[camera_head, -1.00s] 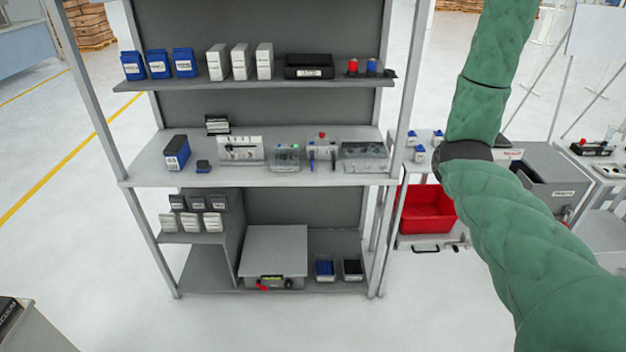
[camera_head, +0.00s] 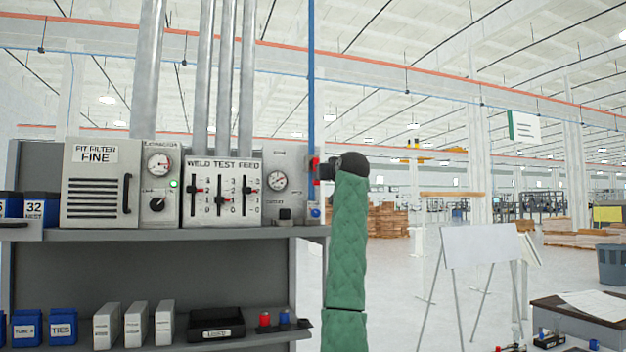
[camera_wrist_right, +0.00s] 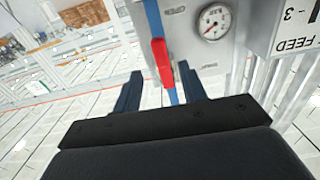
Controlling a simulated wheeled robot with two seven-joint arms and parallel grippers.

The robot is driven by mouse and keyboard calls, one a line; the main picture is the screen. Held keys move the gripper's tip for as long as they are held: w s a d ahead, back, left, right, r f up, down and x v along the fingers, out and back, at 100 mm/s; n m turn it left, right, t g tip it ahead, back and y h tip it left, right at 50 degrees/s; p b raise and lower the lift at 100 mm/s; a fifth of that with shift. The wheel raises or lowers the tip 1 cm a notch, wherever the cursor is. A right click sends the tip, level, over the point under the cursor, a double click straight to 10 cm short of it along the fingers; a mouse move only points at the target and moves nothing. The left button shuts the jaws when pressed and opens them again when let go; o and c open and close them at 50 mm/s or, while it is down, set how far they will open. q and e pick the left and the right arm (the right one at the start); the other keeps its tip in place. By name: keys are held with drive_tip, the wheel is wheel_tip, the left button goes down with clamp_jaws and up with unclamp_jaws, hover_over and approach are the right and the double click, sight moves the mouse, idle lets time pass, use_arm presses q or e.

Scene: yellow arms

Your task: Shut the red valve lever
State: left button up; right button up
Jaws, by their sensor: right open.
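The red valve lever (camera_head: 315,171) is at the right end of the top panel, on a thin vertical blue pipe (camera_head: 311,80). In the right wrist view the red lever (camera_wrist_right: 161,62) lies roughly along the blue pipe, and its end shows between my finger tips. My right gripper (camera_head: 325,171) is up at the lever, mostly hidden behind the dark wrist of my green-sleeved arm. In the wrist view the right gripper (camera_wrist_right: 160,70) is open, one finger on each side of the lever. I cannot tell whether they touch it. My left gripper is not in view.
Left of the lever are a gauge (camera_head: 277,180), the "WELD TEST FEED" slider panel (camera_head: 221,193) and the filter box (camera_head: 103,196). A shelf edge (camera_head: 170,234) runs below. A whiteboard stand (camera_head: 482,246) is at the right. Open floor lies beyond my arm.

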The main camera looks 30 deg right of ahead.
drive_tip(key=p+x, duration=0.4)
drive_tip(key=x, duration=0.2)
drive_tip(key=shift+w+r+p, duration=0.15)
drive_tip(key=shift+w+p, duration=0.25)
drive_tip(key=shift+w+d, duration=0.15)
drive_tip(key=shift+w, duration=0.45)
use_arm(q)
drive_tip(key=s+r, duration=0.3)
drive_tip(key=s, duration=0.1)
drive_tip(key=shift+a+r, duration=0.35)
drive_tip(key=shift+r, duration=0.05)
use_arm(e)
drive_tip(key=shift+f, duration=0.2)
clamp_jaws()
